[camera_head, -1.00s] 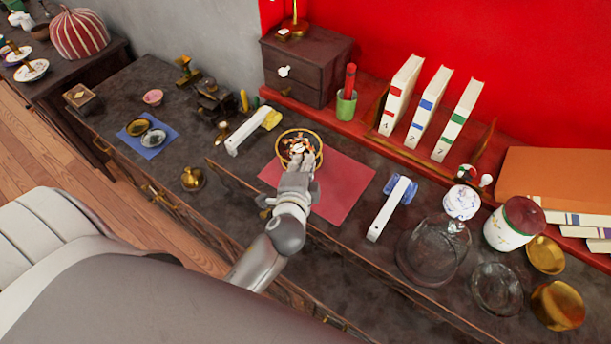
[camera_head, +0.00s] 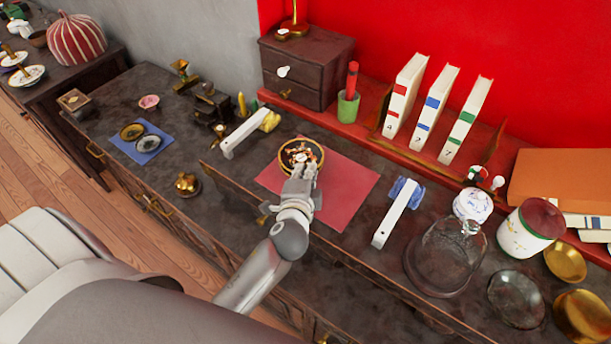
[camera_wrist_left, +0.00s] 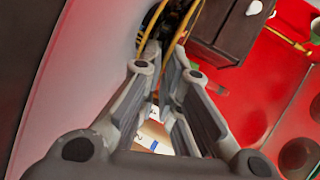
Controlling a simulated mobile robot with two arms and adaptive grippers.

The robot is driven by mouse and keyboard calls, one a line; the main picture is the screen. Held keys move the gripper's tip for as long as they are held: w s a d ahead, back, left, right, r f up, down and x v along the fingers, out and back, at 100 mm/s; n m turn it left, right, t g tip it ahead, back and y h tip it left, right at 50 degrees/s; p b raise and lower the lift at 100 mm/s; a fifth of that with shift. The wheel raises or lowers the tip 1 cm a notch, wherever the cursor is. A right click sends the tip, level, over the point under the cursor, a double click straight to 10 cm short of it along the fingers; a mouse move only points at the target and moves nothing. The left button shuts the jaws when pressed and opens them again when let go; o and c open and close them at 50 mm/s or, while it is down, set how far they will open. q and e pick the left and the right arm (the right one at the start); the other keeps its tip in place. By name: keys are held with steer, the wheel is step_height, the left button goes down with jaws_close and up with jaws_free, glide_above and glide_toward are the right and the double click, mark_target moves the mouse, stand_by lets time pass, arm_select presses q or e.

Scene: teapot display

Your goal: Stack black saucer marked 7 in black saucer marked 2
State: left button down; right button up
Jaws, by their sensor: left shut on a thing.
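A black saucer with a gold rim and a patterned inside (camera_head: 301,151) is at the upper left corner of the red mat (camera_head: 345,195). My left gripper (camera_head: 303,172) is shut on its near edge. A small pale patch shows inside the saucer, but its number is unreadable. In the left wrist view, gold curved edges (camera_wrist_left: 181,32) pass beyond my left gripper (camera_wrist_left: 170,82); the grasp is partly hidden by the fingers. I cannot tell whether this is one saucer or two, or whether it touches the mat. My right gripper is not in view.
A white-handled tool (camera_head: 246,135) lies left of the saucer, another (camera_head: 397,215) right of the mat. A glass dome (camera_head: 447,255) stands further right. A dark drawer box (camera_head: 307,68) and upright books (camera_head: 436,105) stand behind. A blue mat (camera_head: 142,146) holds two small dishes.

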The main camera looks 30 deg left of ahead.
arm_select(q)
steer(key=c, duration=1.6)
jaws_free()
steer(key=shift+s, duration=0.1)
steer(key=shift+c, duration=0.2)
steer(key=shift+f, duration=0.1)
steer(key=shift+s, duration=0.1)
steer(key=b+v, duration=0.1)
steer(key=v, duration=0.9)
steer(key=shift+s+d+b, duration=0.15)
steer(key=shift+d+b, duration=0.05)
steer(key=shift+b, duration=0.15)
steer(key=shift+s+d+r, duration=0.15)
steer(key=shift+s+r, duration=0.25)
steer(key=shift+s, duration=0.2)
